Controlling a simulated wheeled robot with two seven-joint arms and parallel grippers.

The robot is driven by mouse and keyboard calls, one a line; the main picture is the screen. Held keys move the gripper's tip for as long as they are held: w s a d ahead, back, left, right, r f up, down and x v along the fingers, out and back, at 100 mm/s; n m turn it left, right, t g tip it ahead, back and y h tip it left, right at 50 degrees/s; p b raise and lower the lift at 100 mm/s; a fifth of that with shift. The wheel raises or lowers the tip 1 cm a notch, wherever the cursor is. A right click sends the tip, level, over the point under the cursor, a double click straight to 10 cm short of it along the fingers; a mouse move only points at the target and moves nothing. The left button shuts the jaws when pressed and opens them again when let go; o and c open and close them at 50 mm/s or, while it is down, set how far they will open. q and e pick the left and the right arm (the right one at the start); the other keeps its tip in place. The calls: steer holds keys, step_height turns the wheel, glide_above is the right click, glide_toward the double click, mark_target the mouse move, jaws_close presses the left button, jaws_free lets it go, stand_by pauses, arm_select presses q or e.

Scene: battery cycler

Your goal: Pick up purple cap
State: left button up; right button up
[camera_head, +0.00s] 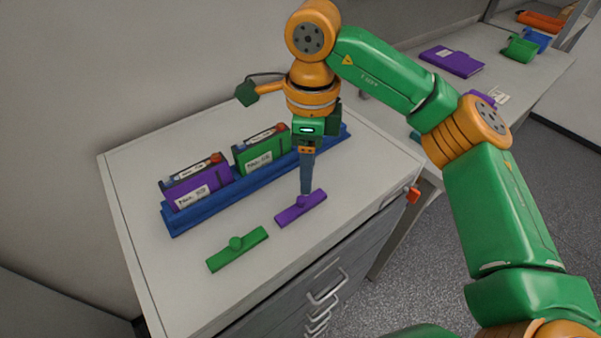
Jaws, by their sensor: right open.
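The purple cap (291,212) is a flat bar with a small knob on top. It lies on the white cabinet top, to the right of a similar green cap (237,249). My right gripper (306,190) points straight down over the purple cap, with its fingertips at or just above the knob. Seen from this side the fingers overlap, and they partly hide the knob. The gripper is open, and the cap rests on the surface. My left gripper is not in view.
Behind the caps, a long blue tray (176,224) holds a purple battery (198,184) and a green battery (262,151). The cabinet top (140,190) is clear at left. A desk at the right back holds a purple book (452,61) and a green mug (519,48).

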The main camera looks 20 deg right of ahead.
mark_target(301, 199)
steer(key=shift+w+d+f, duration=0.25)
steer(key=shift+f, duration=0.15)
steer(key=f, duration=0.1)
steer(key=s+a+f+p, duration=0.1)
steer(key=a+f+p, duration=0.1)
steer(key=shift+s+f, duration=0.2)
steer(key=shift+f, duration=0.05)
step_height(301, 199, down, 2)
steer(key=shift+f, duration=0.1)
steer(key=shift+w+d+f, duration=0.1)
steer(key=shift+w+d, duration=0.15)
steer(key=shift+w, duration=0.05)
steer(key=shift+s+a, duration=0.1)
steer(key=shift+a, duration=0.05)
jaws_close()
